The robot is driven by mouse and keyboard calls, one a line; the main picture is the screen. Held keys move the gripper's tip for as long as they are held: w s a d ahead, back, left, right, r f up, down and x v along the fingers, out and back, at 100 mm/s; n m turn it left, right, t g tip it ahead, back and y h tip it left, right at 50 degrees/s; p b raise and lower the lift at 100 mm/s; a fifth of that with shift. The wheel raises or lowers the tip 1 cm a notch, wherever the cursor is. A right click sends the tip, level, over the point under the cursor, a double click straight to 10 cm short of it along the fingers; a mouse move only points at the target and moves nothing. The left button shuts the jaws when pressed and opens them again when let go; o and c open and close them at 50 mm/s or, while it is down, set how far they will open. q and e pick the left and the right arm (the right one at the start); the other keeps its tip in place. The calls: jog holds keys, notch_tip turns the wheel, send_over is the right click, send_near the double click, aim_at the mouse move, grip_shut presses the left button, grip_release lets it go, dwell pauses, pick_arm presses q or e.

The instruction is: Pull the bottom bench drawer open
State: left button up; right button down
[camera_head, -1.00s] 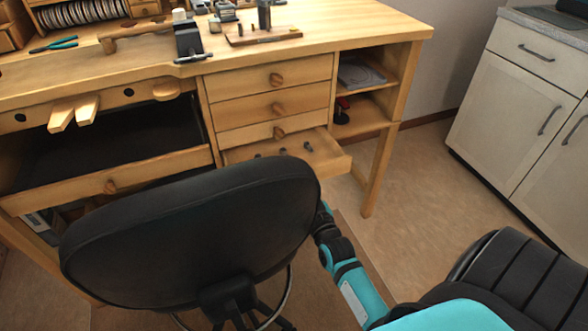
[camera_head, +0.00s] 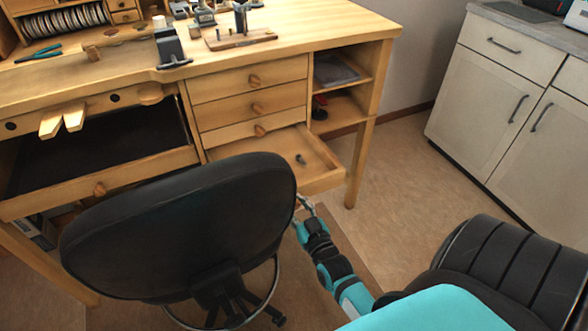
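The wooden bench's bottom drawer (camera_head: 322,181) stands well out below three shut drawers, with much of its floor showing. A small dark greenish item (camera_head: 301,160) is inside it. The black chair back hides the left part of its front, and I see no knob there. My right gripper (camera_head: 306,203) is just below the drawer front, beside the chair's right edge. Its fingers are small and partly hidden, so I cannot tell whether they are open or touch the drawer. My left gripper is not in view.
The black swivel chair (camera_head: 185,220) stands close in front of the bench. A wide shallow tray drawer (camera_head: 140,178) is out on the left. White cabinets (camera_head: 490,95) stand at the right. The floor (camera_head: 410,190) between bench and cabinets is clear.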

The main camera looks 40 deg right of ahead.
jog(key=c, duration=1)
grip_release()
jog(key=v, duration=1.2)
jog(key=shift+a, duration=0.1)
